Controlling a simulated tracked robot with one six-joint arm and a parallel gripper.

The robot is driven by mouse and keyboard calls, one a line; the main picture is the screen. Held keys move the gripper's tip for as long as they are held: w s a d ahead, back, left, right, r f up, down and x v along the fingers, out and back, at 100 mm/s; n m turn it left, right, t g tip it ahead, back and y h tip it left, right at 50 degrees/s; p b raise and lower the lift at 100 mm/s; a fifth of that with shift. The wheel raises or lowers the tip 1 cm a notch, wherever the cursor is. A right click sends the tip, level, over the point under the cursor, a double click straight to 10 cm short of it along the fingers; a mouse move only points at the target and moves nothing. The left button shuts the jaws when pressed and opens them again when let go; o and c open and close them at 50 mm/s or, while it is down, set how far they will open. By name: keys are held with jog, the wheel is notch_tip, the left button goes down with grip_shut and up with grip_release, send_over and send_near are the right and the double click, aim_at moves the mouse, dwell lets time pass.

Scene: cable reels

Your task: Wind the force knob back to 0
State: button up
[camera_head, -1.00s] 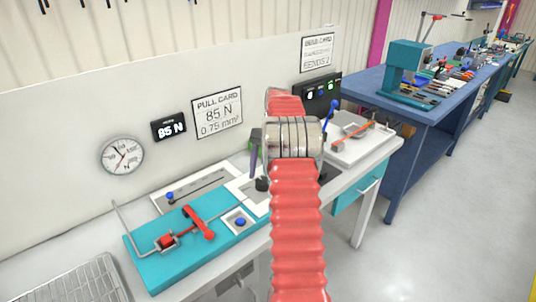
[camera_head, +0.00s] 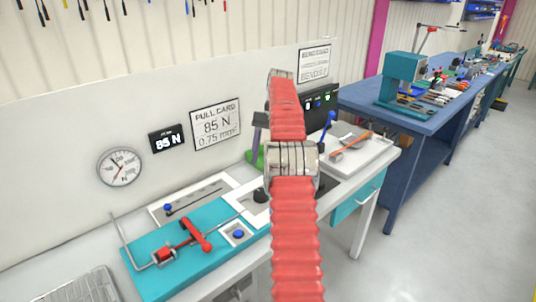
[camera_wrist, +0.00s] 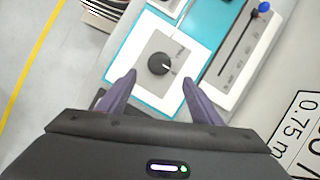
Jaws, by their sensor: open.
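The force knob (camera_wrist: 160,64) is a round black knob with a small white mark towards the right, on a grey and white plate of the teal rig. It also shows in the head view (camera_head: 261,195), partly behind my arm. My gripper (camera_wrist: 159,78) is open and empty. In the wrist view its two purple fingers stand at the near left and near right of the knob, apart from it. In the head view my red arm hides most of the gripper. The wall display (camera_head: 167,141) reads 85 N, and the pull card (camera_head: 216,124) shows 85 N, 0.75 mm².
A blue-tipped slider (camera_wrist: 264,8) in a slotted white panel lies right of the knob in the wrist view. A red lever (camera_head: 196,232) and a blue button (camera_head: 238,234) are on the teal plate. A round dial (camera_head: 120,167) hangs on the wall.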

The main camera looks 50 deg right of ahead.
jog(key=shift+d+r, duration=0.25)
jog(key=shift+r, duration=0.45)
jog(key=shift+w, duration=0.1)
